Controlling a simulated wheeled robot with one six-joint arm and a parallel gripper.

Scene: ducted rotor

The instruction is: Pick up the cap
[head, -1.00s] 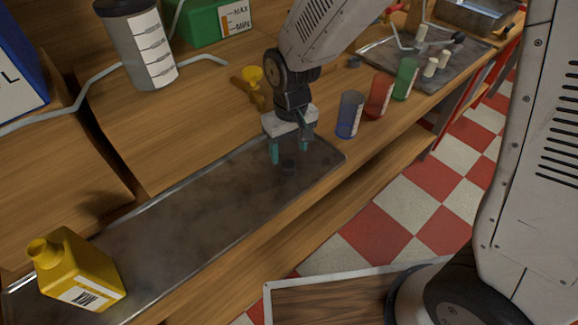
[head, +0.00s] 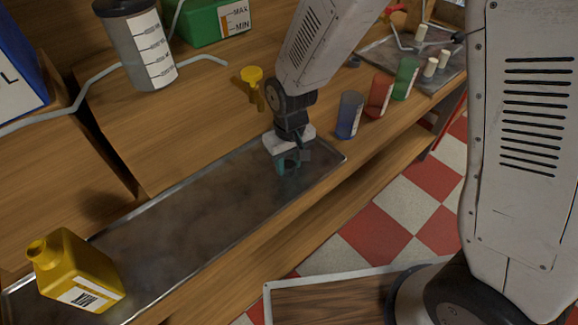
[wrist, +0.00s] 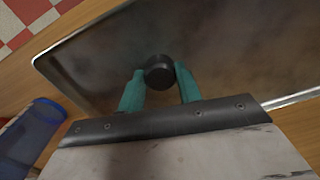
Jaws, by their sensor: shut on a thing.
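The cap is a small dark round piece. In the wrist view the cap (wrist: 159,72) sits between the tips of my gripper (wrist: 160,77), with a teal finger against each side. In the head view my gripper (head: 288,164) is low over the right end of the metal tray (head: 150,255), shut on the cap. The cap is mostly hidden by the fingers in the head view. Whether it still touches the tray I cannot tell.
A yellow bottle (head: 78,272) stands at the tray's left end. Blue (head: 350,115), red (head: 379,96) and green (head: 405,79) cups stand right of my gripper. A yellow funnel-like piece (head: 252,76) is behind. The tray's middle is clear.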

